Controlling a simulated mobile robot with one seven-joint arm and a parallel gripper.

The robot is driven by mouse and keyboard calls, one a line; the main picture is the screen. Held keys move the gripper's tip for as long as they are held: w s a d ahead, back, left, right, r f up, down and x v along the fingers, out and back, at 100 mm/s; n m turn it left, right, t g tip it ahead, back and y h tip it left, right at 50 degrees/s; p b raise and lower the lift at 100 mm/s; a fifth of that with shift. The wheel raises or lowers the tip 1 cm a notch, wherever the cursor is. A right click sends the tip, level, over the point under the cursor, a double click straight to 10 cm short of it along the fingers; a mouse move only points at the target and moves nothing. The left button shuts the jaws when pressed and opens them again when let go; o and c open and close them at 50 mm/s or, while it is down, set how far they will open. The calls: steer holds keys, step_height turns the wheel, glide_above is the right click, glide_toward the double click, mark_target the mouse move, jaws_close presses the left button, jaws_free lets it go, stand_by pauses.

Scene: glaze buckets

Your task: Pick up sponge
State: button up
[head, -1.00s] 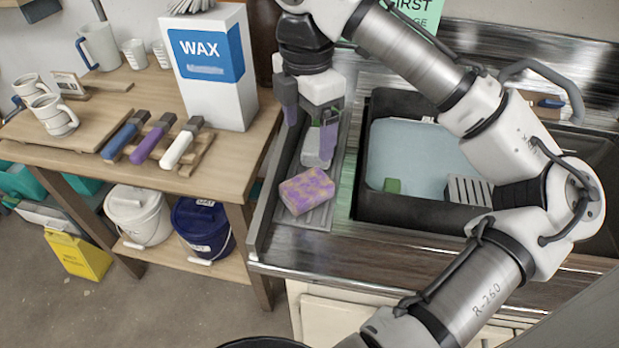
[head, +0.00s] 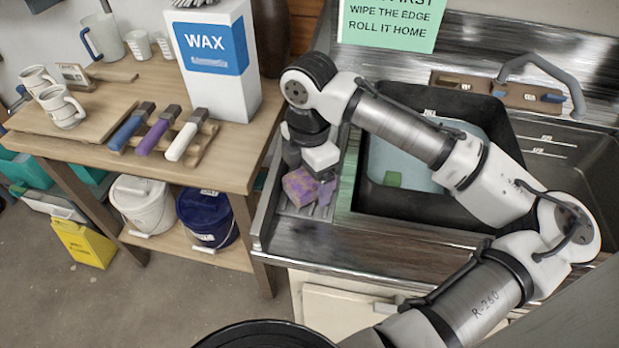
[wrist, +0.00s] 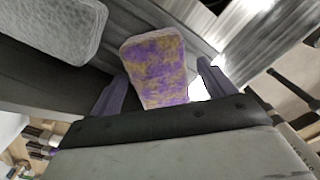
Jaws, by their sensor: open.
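The sponge (head: 300,187) is a purple and tan mottled block on the grey ribbed tray (head: 300,210) left of the sink. In the head view my gripper partly covers it. In the wrist view the sponge (wrist: 155,68) shows between the two purple fingers of my gripper (wrist: 158,88). The fingers are apart, with a gap visible on each side of the sponge. In the head view my gripper (head: 308,180) points down at the sponge; the far finger is hidden.
A grey block (wrist: 55,25) lies on the tray near the sponge. A wooden table (head: 225,160) with a WAX box (head: 215,60) stands to the left.

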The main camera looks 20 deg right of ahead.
mark_target(309, 176)
steer(key=shift+f, duration=0.15)
steer(key=c, duration=1.1)
step_height(309, 176, up, 20)
steer(key=shift+r+b, duration=0.1)
steer(key=shift+b, duration=0.45)
